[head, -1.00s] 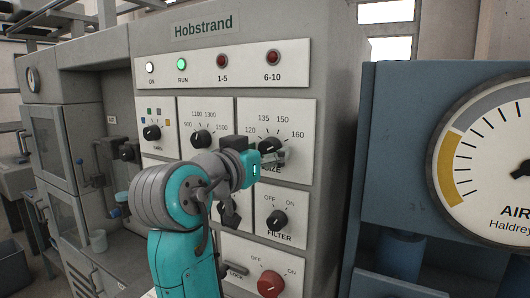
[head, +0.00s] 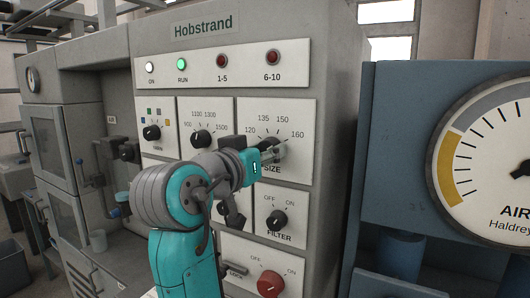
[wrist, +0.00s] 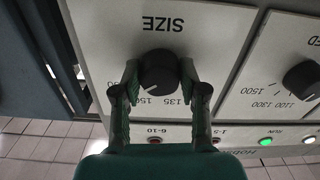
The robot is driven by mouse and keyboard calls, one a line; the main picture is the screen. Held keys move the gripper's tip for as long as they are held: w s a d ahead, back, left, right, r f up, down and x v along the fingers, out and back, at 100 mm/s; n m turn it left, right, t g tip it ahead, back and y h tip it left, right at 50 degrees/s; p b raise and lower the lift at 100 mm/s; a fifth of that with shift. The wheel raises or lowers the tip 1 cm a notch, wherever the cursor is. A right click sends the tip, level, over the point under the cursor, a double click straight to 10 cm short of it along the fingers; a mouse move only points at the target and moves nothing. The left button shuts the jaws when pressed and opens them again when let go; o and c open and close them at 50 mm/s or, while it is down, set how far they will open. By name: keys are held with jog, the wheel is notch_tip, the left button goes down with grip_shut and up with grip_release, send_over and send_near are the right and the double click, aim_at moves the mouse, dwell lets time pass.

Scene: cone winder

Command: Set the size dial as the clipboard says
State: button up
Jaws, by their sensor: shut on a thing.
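The size dial (wrist: 158,72) is a dark round knob on a white panel marked SIZE, with 120, 135, 150 and 160 around it in the head view. In the wrist view the panel appears upside down. My gripper (wrist: 159,77) is shut on the dial, one finger on each side. The dial's light pointer mark seems to face near 150, partly hard to read. In the head view my gripper (head: 268,151) covers much of the dial. The clipboard is not in view.
The speed knob (head: 201,139) sits left of the size dial, and the filter knob (head: 277,220) sits below. A red switch knob (head: 271,284) is lower down. The green RUN lamp (head: 182,64) is lit. A blue cabinet with a large air gauge (head: 500,150) stands close on the right.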

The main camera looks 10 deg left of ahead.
jog(key=n, duration=2.2)
jog(key=shift+r+n, duration=0.15)
jog(key=shift+n, duration=0.25)
dwell(0.3)
jog(key=o, duration=1.1)
jog(key=v, duration=1.2)
